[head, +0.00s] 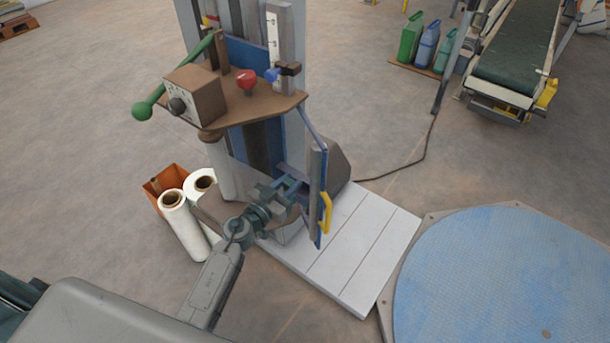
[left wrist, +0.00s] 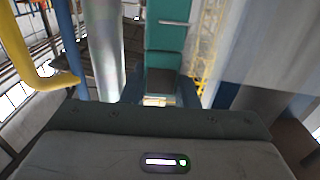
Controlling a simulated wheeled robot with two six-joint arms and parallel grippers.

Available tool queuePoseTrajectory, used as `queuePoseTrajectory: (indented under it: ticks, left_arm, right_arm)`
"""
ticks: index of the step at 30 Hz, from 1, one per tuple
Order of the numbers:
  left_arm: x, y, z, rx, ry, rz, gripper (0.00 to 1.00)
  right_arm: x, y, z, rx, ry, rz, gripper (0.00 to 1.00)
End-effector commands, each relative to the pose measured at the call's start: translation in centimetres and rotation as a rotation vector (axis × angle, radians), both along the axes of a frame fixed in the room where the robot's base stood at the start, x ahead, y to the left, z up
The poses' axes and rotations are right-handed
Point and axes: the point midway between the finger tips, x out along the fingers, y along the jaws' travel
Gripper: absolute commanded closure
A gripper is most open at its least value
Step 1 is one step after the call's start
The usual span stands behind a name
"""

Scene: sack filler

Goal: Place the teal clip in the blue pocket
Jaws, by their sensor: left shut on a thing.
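My left gripper (head: 289,187) reaches in among the lower parts of the sack filler, left of an upright blue-edged door (head: 319,195). In the left wrist view its two fingers (left wrist: 160,92) are shut on the teal clip (left wrist: 166,38), a long flat teal piece that stands out ahead of them. In the head view the clip is too small and covered to make out clearly. I cannot pick out the blue pocket for certain; several parts of the machine are blue. My right gripper is not in view.
A yellow handle (head: 326,212) is on the door close to my left gripper. Above is a brown shelf (head: 225,110) with a control box (head: 193,92) and a red knob (head: 247,80). White rolls (head: 184,225) stand at left. A blue round plate (head: 500,280) lies at right.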

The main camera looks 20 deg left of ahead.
Motion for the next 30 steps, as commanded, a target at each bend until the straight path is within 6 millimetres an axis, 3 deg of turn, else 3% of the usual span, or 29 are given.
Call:
queuePoseTrajectory:
  ticks: [1, 6, 15, 18, 21, 30]
  left_arm:
    - [1.4, -0.6, 0.2, -0.003, -0.002, 0.000, 0.95]
    - [4.5, -1.6, 0.0, -0.002, -0.002, 0.000, 0.95]
    - [6.7, -2.5, -0.1, -0.001, -0.001, -0.001, 0.95]
    - [6.4, -2.3, -2.5, -0.001, 0.003, -0.001, 0.95]
    - [6.4, -2.4, -3.6, -0.001, 0.001, -0.001, 0.95]
    - [6.4, -2.3, -3.6, -0.001, 0.000, 0.000, 0.95]
  right_arm:
    - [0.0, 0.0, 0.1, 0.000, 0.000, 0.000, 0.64]
    - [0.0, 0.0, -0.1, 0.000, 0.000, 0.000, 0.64]
    - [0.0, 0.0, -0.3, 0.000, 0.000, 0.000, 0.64]
    - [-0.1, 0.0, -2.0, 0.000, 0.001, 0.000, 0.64]
    - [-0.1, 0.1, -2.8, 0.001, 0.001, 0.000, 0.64]
    - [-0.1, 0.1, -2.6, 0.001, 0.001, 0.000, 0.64]
